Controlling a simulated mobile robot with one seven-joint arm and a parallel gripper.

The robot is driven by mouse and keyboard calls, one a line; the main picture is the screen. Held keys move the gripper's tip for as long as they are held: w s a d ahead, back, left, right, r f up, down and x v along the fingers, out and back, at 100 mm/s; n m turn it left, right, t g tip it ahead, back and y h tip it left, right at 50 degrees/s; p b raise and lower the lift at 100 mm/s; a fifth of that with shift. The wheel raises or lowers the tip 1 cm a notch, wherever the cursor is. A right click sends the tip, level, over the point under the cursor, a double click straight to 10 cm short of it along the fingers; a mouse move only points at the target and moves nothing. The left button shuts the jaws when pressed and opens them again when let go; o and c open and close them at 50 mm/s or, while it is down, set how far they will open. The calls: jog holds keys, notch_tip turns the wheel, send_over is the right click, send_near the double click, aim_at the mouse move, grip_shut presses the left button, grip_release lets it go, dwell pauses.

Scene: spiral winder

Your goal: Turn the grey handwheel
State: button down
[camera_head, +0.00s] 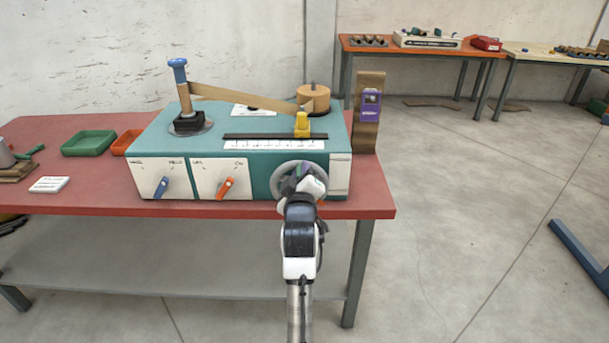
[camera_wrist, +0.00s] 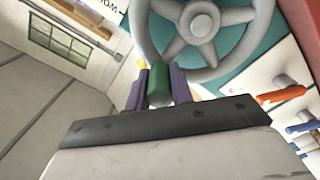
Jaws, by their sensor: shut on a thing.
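The grey handwheel (camera_head: 275,181) is on the right part of the teal winder's front face. My arm covers part of it in the head view. In the wrist view the grey wheel (camera_wrist: 202,22) shows its spokes and hub at the top, with its upper part cut off. A green handle (camera_wrist: 160,80) stands out at the wheel's rim. My gripper (camera_wrist: 159,90) is shut on this green handle, one dark purple finger on each side. In the head view my gripper (camera_head: 304,180) is in front of the wheel, its fingers mostly hidden.
The winder (camera_head: 230,135) stands on a red table (camera_head: 90,195). A blue switch (camera_head: 162,187) and an orange switch (camera_head: 225,187) are left of the wheel. A yellow block (camera_head: 302,125) sits by the scale on top. Open floor lies to the right.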

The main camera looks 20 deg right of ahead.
dwell(0.5)
jog(key=c, duration=1.2)
grip_release()
jog(key=shift+c, duration=0.2)
jog(key=b+v, duration=0.1)
jog(key=v, duration=1.2)
jog(key=shift+s+a+b, duration=0.2)
jog(key=shift+s+b, duration=0.15)
jog(key=shift+r, duration=0.1)
